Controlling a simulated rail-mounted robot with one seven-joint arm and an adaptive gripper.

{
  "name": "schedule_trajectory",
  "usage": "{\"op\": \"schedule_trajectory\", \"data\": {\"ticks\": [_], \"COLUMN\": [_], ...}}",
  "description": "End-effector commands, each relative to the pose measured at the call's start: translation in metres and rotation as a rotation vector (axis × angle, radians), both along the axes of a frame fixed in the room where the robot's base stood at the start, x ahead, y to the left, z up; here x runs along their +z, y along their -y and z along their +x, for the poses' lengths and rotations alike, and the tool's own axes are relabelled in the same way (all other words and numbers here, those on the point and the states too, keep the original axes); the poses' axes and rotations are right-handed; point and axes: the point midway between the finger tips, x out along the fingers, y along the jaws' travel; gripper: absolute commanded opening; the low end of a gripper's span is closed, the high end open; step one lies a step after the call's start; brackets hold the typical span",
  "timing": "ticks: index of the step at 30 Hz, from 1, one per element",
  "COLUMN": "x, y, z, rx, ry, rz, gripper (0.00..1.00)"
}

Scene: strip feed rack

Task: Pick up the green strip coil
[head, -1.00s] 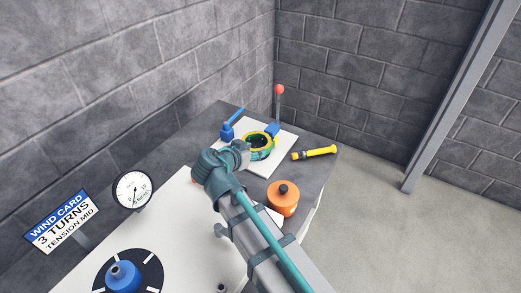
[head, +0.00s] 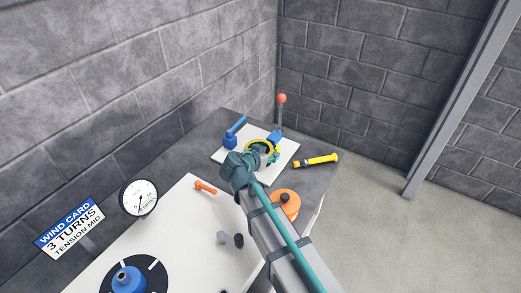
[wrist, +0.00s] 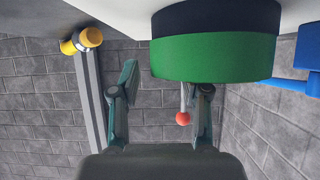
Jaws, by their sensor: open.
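The green strip coil (wrist: 215,58) fills the upper middle of the wrist view, with a dark band above its green side. In the head view a round piece with a yellow rim (head: 250,145) sits on the white plate, mostly behind my gripper (head: 266,154). My gripper also shows in the wrist view (wrist: 163,92), with its two fingers apart. The left finger stands clear to the left of the coil. The right finger's tip is hidden behind the coil's lower edge. I cannot tell whether either finger touches it.
The white plate (head: 288,157) also bears a blue clamp-like part (head: 231,141) and a blue block (head: 275,136). A red-knobbed post (head: 281,99) stands behind. A yellow tool (head: 317,160) lies to the right. An orange spool (head: 290,205) is beside my arm.

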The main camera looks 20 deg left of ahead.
Motion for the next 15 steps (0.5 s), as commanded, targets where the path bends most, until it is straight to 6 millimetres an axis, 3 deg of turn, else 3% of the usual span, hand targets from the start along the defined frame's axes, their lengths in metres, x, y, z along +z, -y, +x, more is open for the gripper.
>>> {"op": "schedule_trajectory", "data": {"ticks": [8,15], "x": [-0.0031,-0.0029], "y": [0.0006,0.0007], "z": [0.0039,0.0038], "rx": [0.001,0.001], "ry": [0.0,0.0], "rz": [0.0,0.0], "gripper": [0.46,0.06]}}
